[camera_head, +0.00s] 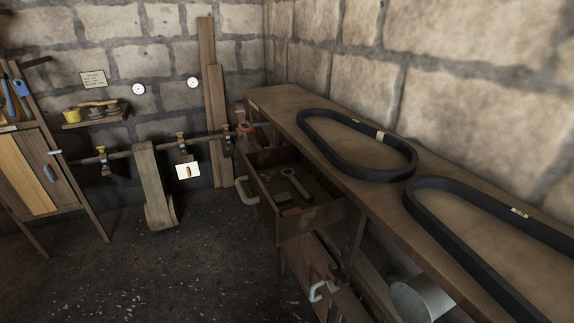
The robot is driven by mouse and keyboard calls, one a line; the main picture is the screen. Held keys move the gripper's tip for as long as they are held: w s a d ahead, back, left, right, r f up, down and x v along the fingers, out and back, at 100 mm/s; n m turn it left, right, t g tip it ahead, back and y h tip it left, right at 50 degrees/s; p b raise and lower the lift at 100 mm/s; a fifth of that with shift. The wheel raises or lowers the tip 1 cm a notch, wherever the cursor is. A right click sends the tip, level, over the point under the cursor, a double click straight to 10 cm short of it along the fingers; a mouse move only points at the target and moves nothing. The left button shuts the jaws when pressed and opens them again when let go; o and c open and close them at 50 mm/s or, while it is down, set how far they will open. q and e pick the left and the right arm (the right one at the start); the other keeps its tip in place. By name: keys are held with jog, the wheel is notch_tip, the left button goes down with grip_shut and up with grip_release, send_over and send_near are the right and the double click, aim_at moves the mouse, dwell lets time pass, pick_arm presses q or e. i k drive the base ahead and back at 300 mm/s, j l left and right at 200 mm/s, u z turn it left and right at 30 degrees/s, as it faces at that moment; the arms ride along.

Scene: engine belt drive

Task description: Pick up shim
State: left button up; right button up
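An open drawer (325,214) juts out from the workbench on the right. Inside it lie a wrench-like tool (296,184), a small flat grey piece (290,211) near the front, and other small parts that are hard to make out. One of these flat pieces may be the shim, but I cannot tell which. Neither of my grippers shows in the head view.
The workbench top (285,99) carries two black belts (312,140) (440,232). Below the drawer a lower door or drawer has a white handle (317,291). A grey cylinder (425,298) is under the bench. The dark floor (150,275) left of the drawer is clear.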

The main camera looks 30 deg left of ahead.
aim_at(285, 197)
jog(key=u, duration=1.05)
